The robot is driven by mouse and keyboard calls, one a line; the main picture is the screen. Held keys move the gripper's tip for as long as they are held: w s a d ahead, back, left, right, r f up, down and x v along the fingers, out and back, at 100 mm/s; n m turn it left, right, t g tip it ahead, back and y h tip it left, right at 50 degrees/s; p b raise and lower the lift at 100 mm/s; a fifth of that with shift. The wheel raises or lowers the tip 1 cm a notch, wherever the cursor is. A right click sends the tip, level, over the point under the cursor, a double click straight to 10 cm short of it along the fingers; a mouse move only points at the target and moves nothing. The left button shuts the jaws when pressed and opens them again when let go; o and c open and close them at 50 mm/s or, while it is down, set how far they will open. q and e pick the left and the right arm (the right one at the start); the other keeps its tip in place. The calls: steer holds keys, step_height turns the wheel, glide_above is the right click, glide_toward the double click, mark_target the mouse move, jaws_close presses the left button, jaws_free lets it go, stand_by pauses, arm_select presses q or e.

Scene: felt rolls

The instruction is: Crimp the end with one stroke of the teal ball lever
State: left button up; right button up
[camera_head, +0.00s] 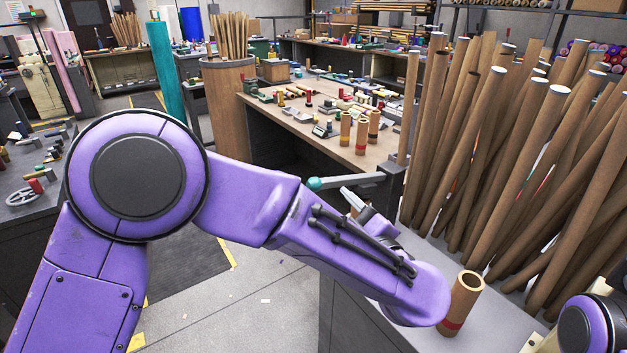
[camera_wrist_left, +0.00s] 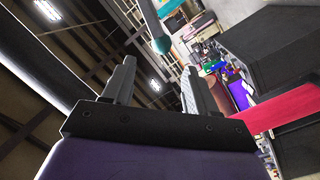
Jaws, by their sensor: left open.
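The teal ball lever (camera_head: 315,184) sticks out to the left from a dark bracket (camera_head: 375,181) at the workbench's near corner. Its teal ball also shows in the left wrist view (camera_wrist_left: 160,45), beyond the fingertips and between their lines, apart from them. My left gripper (camera_head: 352,199) is open and empty, just to the lower right of the ball in the head view; my purple forearm hides part of it. Both grey fingers show in the left wrist view (camera_wrist_left: 158,72). My right gripper is not in view.
A cardboard tube (camera_head: 462,303) with a red band stands on the grey surface (camera_head: 375,325) beside my left arm. Many long tubes (camera_head: 500,150) lean at the right. Short tubes (camera_head: 361,135) and tools cover the workbench (camera_head: 315,140).

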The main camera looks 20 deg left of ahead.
mark_target(318, 188)
arm_select(q)
steer(key=p+x, duration=0.2)
steer(key=x, duration=0.8)
steer(key=shift+f+p, duration=0.15)
steer(key=shift+p, duration=0.25)
steer(key=shift+w+f, duration=0.1)
steer(key=shift+w, duration=0.15)
steer(key=shift+c, duration=0.4)
jaws_close()
